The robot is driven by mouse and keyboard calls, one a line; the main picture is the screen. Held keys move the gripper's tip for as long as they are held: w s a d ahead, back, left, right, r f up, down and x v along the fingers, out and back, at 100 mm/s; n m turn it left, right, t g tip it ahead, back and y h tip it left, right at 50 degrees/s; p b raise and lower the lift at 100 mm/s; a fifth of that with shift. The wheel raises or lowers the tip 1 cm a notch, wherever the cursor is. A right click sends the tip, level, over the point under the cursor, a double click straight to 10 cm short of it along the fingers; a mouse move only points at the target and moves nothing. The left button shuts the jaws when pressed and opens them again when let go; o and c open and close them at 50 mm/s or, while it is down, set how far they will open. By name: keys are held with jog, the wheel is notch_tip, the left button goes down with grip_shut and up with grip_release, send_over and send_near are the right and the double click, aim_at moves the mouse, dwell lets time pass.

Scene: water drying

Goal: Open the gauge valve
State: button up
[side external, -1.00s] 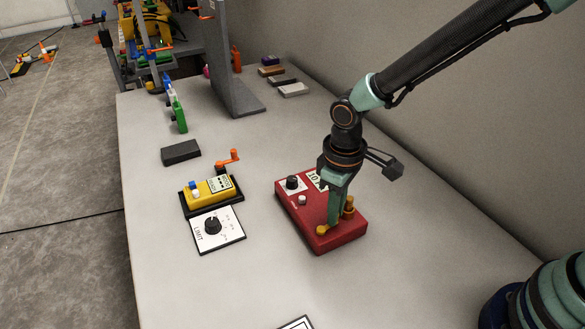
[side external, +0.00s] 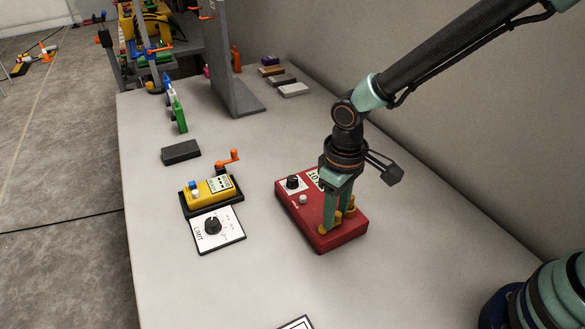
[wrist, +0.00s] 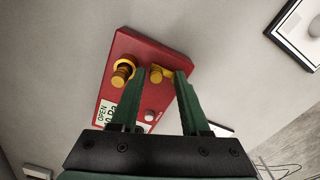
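The red gauge box (side external: 290,205) lies on the table below my gripper (side external: 336,218). It has a dark knob (side external: 293,182), a white button (side external: 303,200) and yellow valve fittings at its near end. In the wrist view, a yellow handle (wrist: 158,74) sits between my two green fingertips, close to the right one; contact cannot be told. A round yellow fitting (wrist: 123,71) stands just outside the left finger. My gripper (wrist: 159,70) is open, with a clear gap between its fingers. A white label reading OPEN (wrist: 103,113) is partly hidden behind the left finger.
A yellow device (side external: 210,191) with an orange crank (side external: 229,158) and a white LIMIT dial plate (side external: 228,238) lie left of the red box. A grey upright panel (side external: 222,60) and several small blocks stand farther back. The table front is mostly clear.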

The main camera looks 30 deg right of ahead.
aim_at(312, 221)
dwell(0.3)
jog(key=n, duration=0.2)
jog(key=w+n, duration=0.1)
jog(key=shift+n, duration=0.4)
jog(key=n, duration=0.1)
jog(key=w+n, duration=0.1)
jog(key=n, duration=0.3)
jog(key=shift+w+a, duration=0.15)
jog(key=shift+a, duration=0.25)
jog(key=n, duration=0.3)
jog(key=a+n, duration=0.1)
jog(key=shift+w+n, duration=0.3)
jog(key=shift+w, duration=0.05)
jog(key=n, duration=0.2)
jog(key=a+n, duration=0.1)
jog(key=n, duration=0.1)
jog(key=shift+w+a+n, duration=0.1)
jog(key=shift+a+n, duration=0.05)
jog(key=shift+n, duration=0.15)
notch_tip(312, 221, up, 12)
jog(key=s+d+r+m+t, duration=0.2)
jog(key=s+d+r+m, duration=0.1)
jog(key=d+m, duration=0.7)
jog(key=s+d+r+m+t, duration=0.3)
jog(key=s+d+m, duration=0.3)
jog(key=d+m, duration=0.5)
jog(key=shift+r+m+t, duration=0.3)
jog(key=shift+r+m, duration=0.3)
jog(key=shift+m, duration=0.1)
